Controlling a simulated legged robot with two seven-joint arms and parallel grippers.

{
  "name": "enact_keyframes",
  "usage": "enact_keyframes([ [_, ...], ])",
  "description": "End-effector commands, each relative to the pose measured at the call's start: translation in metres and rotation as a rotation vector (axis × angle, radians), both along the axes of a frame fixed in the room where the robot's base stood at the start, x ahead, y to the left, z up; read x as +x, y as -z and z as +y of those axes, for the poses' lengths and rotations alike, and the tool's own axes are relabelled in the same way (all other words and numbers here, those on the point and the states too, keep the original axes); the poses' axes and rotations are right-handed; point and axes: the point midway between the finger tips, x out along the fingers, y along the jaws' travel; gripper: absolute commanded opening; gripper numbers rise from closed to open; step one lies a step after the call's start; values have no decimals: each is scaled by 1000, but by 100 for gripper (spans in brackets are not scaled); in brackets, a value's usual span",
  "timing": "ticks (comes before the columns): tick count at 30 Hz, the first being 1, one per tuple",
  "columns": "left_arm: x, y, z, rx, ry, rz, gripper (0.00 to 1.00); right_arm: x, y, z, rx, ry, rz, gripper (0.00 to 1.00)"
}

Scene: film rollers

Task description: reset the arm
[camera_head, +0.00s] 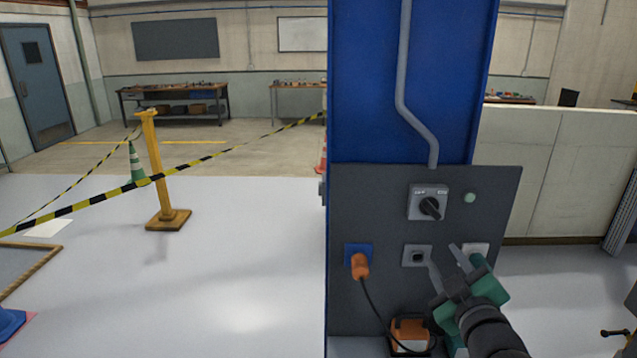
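My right gripper (444,261) is at the lower right of the head view, in front of the grey control panel (375,210) on the blue column. Its two fingers are spread apart with nothing visible between them. The fingertips are close to a grey socket (415,256) and a white switch plate (477,249); I cannot tell whether they touch the panel. A black rotary switch (429,205) is above the gripper. My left gripper does not show.
An orange plug (360,265) sits in a blue socket, its black cable running down to an orange box (410,335). A yellow post (153,165) with striped tape (80,204) stands left. A low white wall (560,170) is behind right. The floor left of the column is mostly clear.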

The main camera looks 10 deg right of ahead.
Motion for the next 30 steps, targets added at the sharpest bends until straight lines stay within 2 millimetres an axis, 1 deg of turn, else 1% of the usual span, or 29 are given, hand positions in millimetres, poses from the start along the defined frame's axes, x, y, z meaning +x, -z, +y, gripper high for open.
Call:
enact_keyframes([
  [1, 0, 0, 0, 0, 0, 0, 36, 2, 23, 10, 49, -9, 63, 38],
  [2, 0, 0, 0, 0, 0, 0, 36, 2, 41, 18, 92, -13, 115, 38],
  [3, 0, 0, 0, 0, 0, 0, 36, 0, 71, 30, 162, -15, 198, 38],
  [5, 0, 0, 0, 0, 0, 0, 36, -9, 120, 51, 277, -3, 344, 38],
  [6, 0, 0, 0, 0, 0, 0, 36, -20, 153, 66, 355, 15, 448, 38],
  [8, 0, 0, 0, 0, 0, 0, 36, -43, 199, 86, 462, 58, 603, 38],
  [9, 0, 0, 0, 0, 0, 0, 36, -61, 225, 99, 528, 95, 703, 38],
  [11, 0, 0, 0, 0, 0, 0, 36, -91, 258, 116, 609, 158, 838, 38],
  [12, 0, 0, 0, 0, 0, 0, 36, -110, 275, 125, 650, 201, 916, 38],
  [15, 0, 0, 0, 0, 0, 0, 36, -146, 300, 141, 717, 289, 1053, 38],
  [18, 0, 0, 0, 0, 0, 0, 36, -164, 309, 147, 742, 334, 1115, 38],
  [20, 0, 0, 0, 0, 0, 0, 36, -167, 310, 148, 747, 342, 1123, 38],
  [30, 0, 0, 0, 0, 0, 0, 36, -165, 310, 147, 745, 339, 1119, 38],
])
